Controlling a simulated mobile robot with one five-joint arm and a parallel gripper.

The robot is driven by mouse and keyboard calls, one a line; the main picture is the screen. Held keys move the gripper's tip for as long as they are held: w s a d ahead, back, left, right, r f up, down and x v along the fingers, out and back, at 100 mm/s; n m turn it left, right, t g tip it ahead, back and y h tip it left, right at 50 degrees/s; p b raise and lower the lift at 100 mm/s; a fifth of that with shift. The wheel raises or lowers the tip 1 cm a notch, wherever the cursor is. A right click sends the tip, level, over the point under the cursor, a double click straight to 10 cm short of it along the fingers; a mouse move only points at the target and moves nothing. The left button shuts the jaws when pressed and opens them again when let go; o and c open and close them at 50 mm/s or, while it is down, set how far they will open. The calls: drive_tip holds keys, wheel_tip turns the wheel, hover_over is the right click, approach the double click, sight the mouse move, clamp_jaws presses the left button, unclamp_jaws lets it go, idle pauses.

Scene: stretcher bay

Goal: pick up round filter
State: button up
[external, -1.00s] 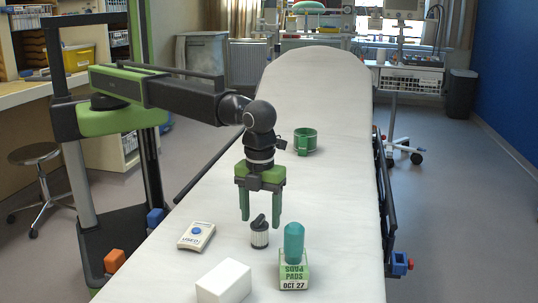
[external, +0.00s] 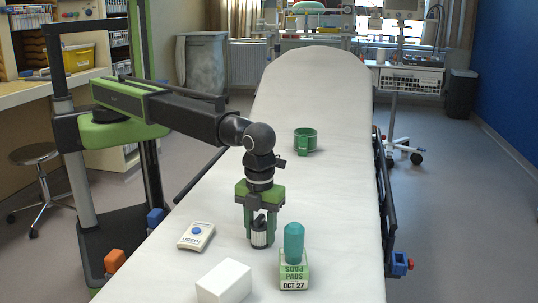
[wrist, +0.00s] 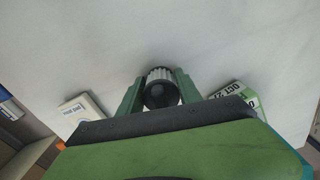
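The round filter (external: 259,239) is a small upright cylinder with a pale ribbed body and a dark cap. It stands on the white stretcher sheet. My gripper (external: 260,238) points straight down over it, with one green finger on each side. In the wrist view the filter (wrist: 161,88) sits between the two fingers (wrist: 159,85), its dark cap towards the camera. A narrow gap seems to show on its left side; contact on the right is hard to tell. The fingers look open around it.
A green mug (external: 305,141) stands farther back.

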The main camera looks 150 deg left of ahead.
sight(260, 215)
drive_tip(key=c, duration=0.5)
drive_tip(key=shift+r+p, duration=0.65)
wheel_tip(260, 215, up, 4)
drive_tip(key=p, duration=0.4)
drive_tip(key=s+d+r+p, duration=0.3)
drive_tip(key=d+r+p, duration=0.2)
drive_tip(key=d, duration=0.6)
drive_tip(key=shift+s+r+p, duration=0.2)
drive_tip(key=shift+r+p, duration=0.1)
drive_tip(key=shift+p, duration=0.05)
